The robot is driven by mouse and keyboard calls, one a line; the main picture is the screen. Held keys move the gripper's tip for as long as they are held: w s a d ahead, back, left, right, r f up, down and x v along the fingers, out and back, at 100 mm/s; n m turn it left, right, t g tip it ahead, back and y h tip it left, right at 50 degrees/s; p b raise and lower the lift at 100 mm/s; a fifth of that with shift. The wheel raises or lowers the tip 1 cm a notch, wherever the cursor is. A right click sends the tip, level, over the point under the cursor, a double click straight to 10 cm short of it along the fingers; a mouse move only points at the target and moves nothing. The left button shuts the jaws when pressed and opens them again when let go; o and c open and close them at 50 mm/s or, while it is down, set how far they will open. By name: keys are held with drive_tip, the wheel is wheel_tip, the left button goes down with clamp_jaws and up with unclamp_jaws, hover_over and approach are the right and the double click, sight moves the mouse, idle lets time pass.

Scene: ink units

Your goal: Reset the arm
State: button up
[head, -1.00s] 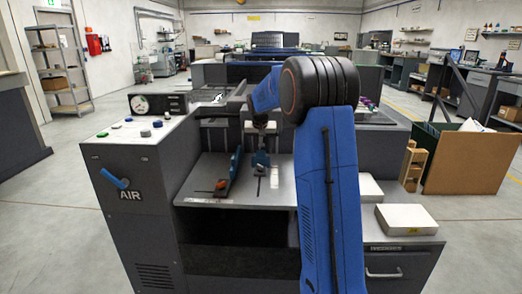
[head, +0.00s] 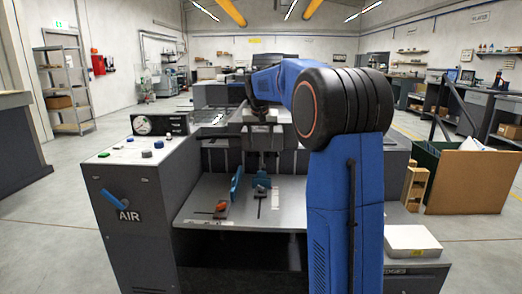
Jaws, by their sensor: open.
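My blue arm rises on the right side of the head view, with a black ribbed elbow joint. Its forearm reaches left and away over the grey machine (head: 135,225). My gripper (head: 261,140) hangs small and dark above the machine's feed tray (head: 285,215), its fingers open. I see nothing held in it, though its far side is hidden. On the tray stand a blue upright guide (head: 236,184) and a blue stop (head: 261,181) below my gripper. A small orange-red piece (head: 222,206) lies at the left guide's near end.
The machine's left cabinet carries a gauge (head: 142,125), several buttons and a blue AIR lever (head: 118,199). A white block (head: 412,241) sits on a low cabinet at right. A brown bin (head: 470,180) stands farther right. The floor at left is open.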

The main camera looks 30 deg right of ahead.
drive_tip(key=shift+s+r, duration=0.1)
drive_tip(key=shift+r, duration=0.15)
drive_tip(key=shift+a, duration=0.1)
idle(0.3)
drive_tip(key=s+a+f+n+y, duration=0.1)
drive_tip(key=s+a+n, duration=0.1)
drive_tip(key=s+a, duration=0.8)
drive_tip(key=s+a+f+n, duration=0.1)
drive_tip(key=s+a, duration=0.4)
drive_tip(key=s, duration=0.9)
drive_tip(key=s+a+f+n, duration=0.1)
drive_tip(key=s+a+f, duration=0.1)
drive_tip(key=s+f, duration=0.2)
drive_tip(key=s+a+f+n+y, duration=0.1)
drive_tip(key=s+a+f, duration=0.2)
drive_tip(key=s, duration=0.7)
drive_tip(key=s+a+f+n+t, duration=0.1)
drive_tip(key=s+a+f, duration=0.2)
drive_tip(key=s+f, duration=0.3)
drive_tip(key=shift+s+f+n+y, duration=0.3)
drive_tip(key=shift+s+f+n, duration=0.1)
drive_tip(key=shift+s, duration=0.7)
drive_tip(key=shift+r, duration=0.1)
